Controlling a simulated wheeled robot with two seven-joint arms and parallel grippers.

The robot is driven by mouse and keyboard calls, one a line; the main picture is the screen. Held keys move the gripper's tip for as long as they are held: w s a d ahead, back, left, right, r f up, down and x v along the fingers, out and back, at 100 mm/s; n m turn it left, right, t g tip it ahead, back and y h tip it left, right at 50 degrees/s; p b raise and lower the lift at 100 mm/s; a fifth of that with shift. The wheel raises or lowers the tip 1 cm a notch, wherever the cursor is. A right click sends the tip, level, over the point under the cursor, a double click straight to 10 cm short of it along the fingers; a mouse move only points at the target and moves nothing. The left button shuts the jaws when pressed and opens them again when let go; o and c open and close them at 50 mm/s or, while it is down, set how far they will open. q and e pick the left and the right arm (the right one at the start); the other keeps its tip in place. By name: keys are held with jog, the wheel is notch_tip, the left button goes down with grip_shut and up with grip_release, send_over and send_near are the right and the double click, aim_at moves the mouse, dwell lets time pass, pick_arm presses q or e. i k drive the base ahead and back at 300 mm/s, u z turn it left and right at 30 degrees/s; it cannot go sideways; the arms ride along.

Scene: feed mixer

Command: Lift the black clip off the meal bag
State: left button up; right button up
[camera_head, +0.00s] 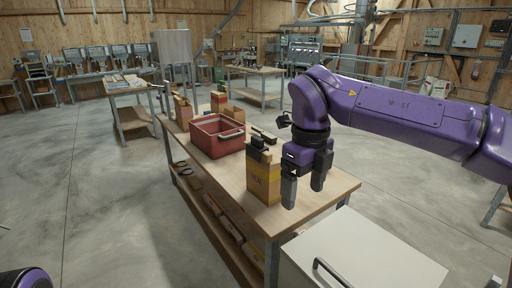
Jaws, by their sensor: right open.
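The meal bag (262,180) is a tan and yellow paper bag, standing upright near the front end of the wooden workbench. The black clip (261,148) sits across the top edge of the bag. My right gripper (303,192) points down just to the right of the bag. Its two dark fingers are spread apart with nothing seen between them. The gripper body partly overlaps the bag's right side, and I cannot tell whether it touches. My left gripper is not in the picture; only a bit of a purple link of mine shows at the lower left.
A red crate (205,148) with a handle stands behind the bag on the workbench (222,179). Other tan bags (183,112) stand farther back. A dark object (264,133) lies behind the clip. A white cabinet (365,255) stands at the front right. The bench's right front corner is clear.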

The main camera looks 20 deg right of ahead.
aim_at(254, 149)
jog(key=z, duration=0.05)
jog(key=i, duration=1.45)
jog(key=u, duration=0.05)
